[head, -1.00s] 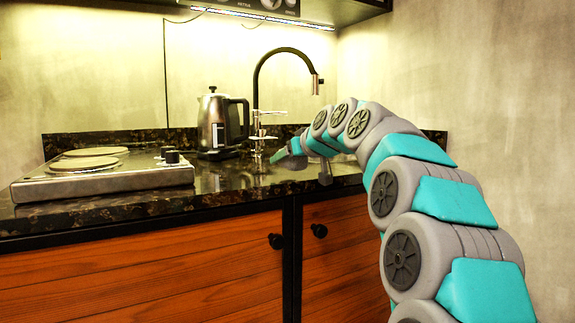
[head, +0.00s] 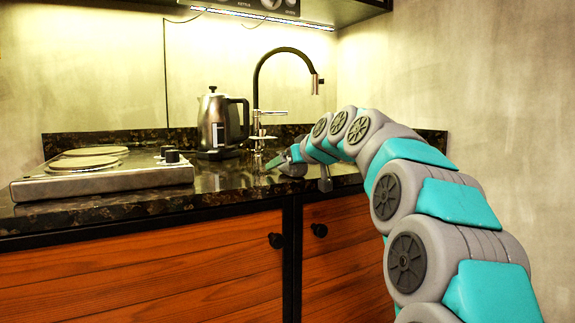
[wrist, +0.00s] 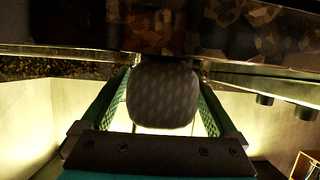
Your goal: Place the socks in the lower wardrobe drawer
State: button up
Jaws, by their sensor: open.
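A dark grey, rounded, finely patterned bundle (wrist: 163,95), which looks like the rolled socks, shows in the wrist view against the dark stone counter. My gripper (wrist: 164,78) is open, with one teal finger on each side of the bundle. I cannot tell whether the fingers touch it. In the head view my gripper (head: 277,160) is low over the counter in front of the tap, and I cannot make out the bundle there. No wardrobe or wardrobe drawer is in view.
A steel kettle (head: 214,125) stands left of my gripper. A two-plate hob (head: 105,175) sits at the left of the counter (head: 225,187). The black tap (head: 256,80) rises behind my gripper. Wooden cabinet fronts (head: 150,265) with black knobs are below.

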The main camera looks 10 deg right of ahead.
jog(key=shift+r, duration=0.2)
jog(key=v, duration=1.2)
jog(key=shift+f, duration=0.1)
